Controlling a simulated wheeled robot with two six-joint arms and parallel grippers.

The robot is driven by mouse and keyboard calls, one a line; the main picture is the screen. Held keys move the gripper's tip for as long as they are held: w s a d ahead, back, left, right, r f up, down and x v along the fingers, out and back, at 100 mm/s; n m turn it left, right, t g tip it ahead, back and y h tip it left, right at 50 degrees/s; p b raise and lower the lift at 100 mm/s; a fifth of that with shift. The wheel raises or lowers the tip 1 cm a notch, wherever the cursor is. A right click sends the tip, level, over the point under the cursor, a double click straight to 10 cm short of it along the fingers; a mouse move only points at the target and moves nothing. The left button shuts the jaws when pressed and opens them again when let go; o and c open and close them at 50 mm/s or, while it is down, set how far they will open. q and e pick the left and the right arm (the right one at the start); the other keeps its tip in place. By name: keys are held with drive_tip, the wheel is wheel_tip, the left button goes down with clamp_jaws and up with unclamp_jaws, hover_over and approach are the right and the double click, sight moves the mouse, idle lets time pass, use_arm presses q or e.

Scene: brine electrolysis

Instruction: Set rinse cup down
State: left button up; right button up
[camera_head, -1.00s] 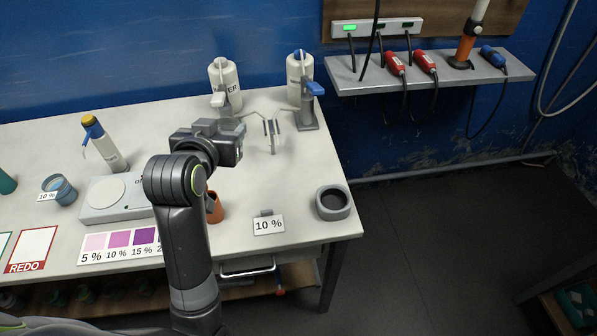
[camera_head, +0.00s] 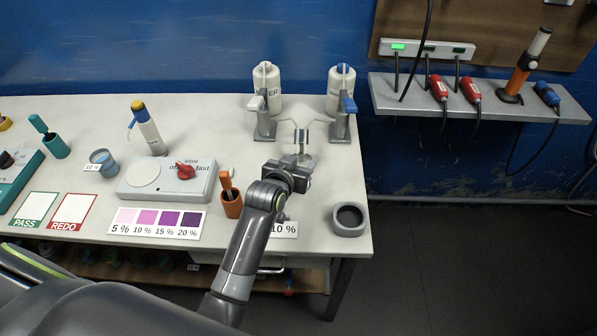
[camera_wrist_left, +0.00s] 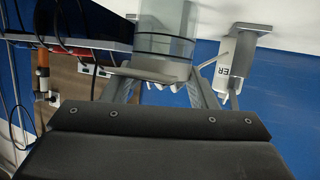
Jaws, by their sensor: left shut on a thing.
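My left gripper (camera_head: 302,162) is over the back right of the bench, in front of the two tap bottles. In the left wrist view it is shut on a clear, greyish cup (camera_wrist_left: 164,45), which sits between the two fingers (camera_wrist_left: 163,88). In the head view the cup (camera_head: 306,160) is small and mostly hidden by the gripper and wrist. I cannot tell whether its base touches the bench. My right gripper is not in view.
Two white bottles with taps (camera_head: 266,90) (camera_head: 341,90) stand behind the gripper. A grey round holder (camera_head: 348,219) sits at the front right corner, and a 10 % card (camera_head: 285,230) is partly hidden by my arm. An orange pot (camera_head: 232,204) stands left of the arm.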

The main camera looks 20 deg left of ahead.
use_arm(q)
wheel_tip(320, 180, down, 3)
drive_tip(key=shift+a+f, duration=0.1)
drive_tip(key=shift+f, duration=0.2)
drive_tip(key=shift+f, duration=0.15)
drive_tip(key=o, duration=1.4)
drive_tip(key=b+v, duration=0.1)
drive_tip(key=v, duration=1.1)
drive_tip(key=shift+s, duration=0.1)
